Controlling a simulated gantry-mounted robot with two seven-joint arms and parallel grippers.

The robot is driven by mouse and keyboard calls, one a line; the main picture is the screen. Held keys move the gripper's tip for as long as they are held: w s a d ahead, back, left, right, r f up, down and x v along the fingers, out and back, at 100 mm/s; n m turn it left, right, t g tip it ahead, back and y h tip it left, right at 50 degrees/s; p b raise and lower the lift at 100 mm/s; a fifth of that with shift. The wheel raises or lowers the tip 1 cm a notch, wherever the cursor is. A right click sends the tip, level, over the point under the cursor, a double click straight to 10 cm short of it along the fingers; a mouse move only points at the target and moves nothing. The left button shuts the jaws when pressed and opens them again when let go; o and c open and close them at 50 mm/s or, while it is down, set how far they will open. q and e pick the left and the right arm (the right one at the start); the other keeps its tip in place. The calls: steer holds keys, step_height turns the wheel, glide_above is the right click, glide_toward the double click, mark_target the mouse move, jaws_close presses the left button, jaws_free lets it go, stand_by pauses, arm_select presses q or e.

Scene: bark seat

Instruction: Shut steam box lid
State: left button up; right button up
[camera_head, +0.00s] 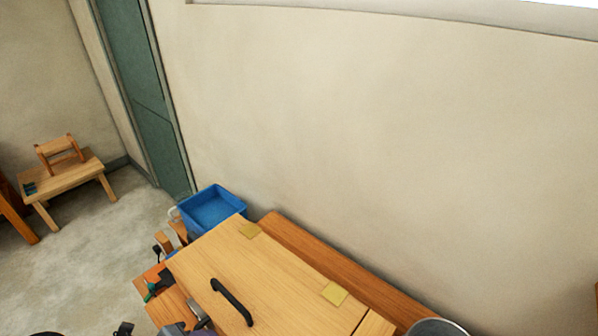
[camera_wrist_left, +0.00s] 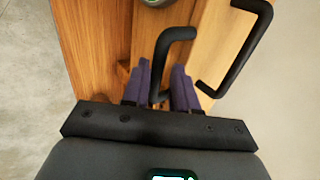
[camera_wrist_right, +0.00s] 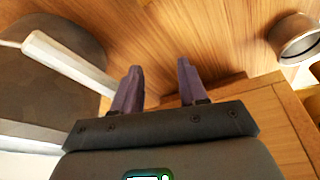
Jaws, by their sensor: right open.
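The steam box lid (camera_head: 235,262) is a pale wooden panel with two brass-coloured hinges at its far edge and a black handle (camera_head: 232,302). In the head view it lies over the box, sloping with the view; I cannot tell whether it sits fully down. In the left wrist view, a bent black bar (camera_wrist_left: 165,52) stands between the fingers of my left gripper (camera_wrist_left: 162,75); whether they grip it is unclear. A second black handle (camera_wrist_left: 240,60) is at their right. My right gripper (camera_wrist_right: 158,75) is open and empty, near a wooden surface (camera_wrist_right: 200,40).
A blue bin (camera_head: 213,207) stands behind the box's left corner. A round metal container (camera_head: 437,327) is at the right, also in the right wrist view (camera_wrist_right: 297,40). A white bar (camera_wrist_right: 65,60) lies left of the right fingers. A wooden stool (camera_head: 65,178) stands far left.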

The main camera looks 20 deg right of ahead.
stand_by(0.3)
arm_select(q)
steer(key=p+v, duration=0.4)
steer(key=v, duration=0.3)
steer(key=shift+p, duration=0.3)
stand_by(0.9)
